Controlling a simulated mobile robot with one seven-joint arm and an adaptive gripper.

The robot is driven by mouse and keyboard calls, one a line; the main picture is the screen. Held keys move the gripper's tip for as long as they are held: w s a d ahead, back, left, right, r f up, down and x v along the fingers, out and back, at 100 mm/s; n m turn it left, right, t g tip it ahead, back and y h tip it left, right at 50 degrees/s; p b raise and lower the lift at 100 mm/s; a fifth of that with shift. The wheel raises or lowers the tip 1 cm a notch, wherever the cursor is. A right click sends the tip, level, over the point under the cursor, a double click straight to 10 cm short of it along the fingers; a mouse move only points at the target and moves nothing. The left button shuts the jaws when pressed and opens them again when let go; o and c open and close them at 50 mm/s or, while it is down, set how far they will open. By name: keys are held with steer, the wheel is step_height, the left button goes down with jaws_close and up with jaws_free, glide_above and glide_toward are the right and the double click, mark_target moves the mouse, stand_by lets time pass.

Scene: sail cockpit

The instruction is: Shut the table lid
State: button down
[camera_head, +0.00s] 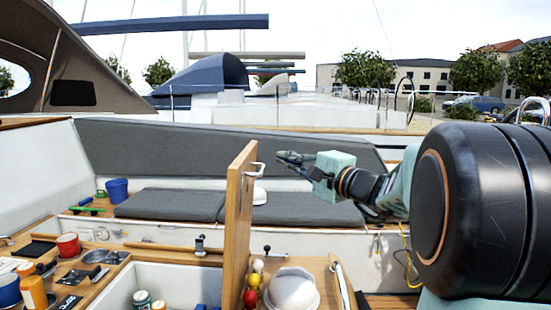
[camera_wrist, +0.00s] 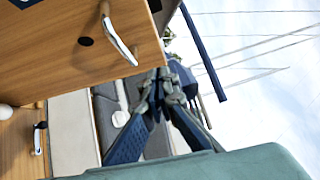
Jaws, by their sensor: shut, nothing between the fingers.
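The wooden table lid (camera_head: 239,215) stands upright, edge-on to the head view, with a pale metal handle (camera_head: 254,170) near its top on the right face. The open white compartment (camera_head: 180,278) of the table lies left of the lid and holds several cans. My gripper (camera_head: 283,158) is shut and empty, just right of the lid's upper part, close to the handle. In the wrist view the lid (camera_wrist: 55,60) fills the upper left with its handle (camera_wrist: 119,40). My gripper's fingertips (camera_wrist: 158,78) are by the lid's edge there; I cannot tell whether they touch it.
Right of the lid, a white upturned bowl (camera_head: 292,289) and several coloured balls (camera_head: 254,280) sit on wood. A red mug (camera_head: 68,246) and an orange bottle (camera_head: 33,292) stand at left. Grey cushions (camera_head: 172,204) line the bench behind. The air above the compartment is free.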

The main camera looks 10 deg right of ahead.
mark_target(253, 150)
steer(key=w+a, duration=0.1)
steer(key=w+a+p, duration=0.1)
steer(key=w+a, duration=0.1)
steer(key=a, duration=0.1)
steer(key=shift+w+a+r, duration=0.1)
steer(key=shift+w+r, duration=0.2)
steer(key=shift+r, duration=0.05)
steer(key=shift+w+a+p, duration=0.2)
steer(key=shift+a+p, duration=0.15)
steer(key=shift+a, duration=0.1)
steer(key=shift+a, duration=0.1)
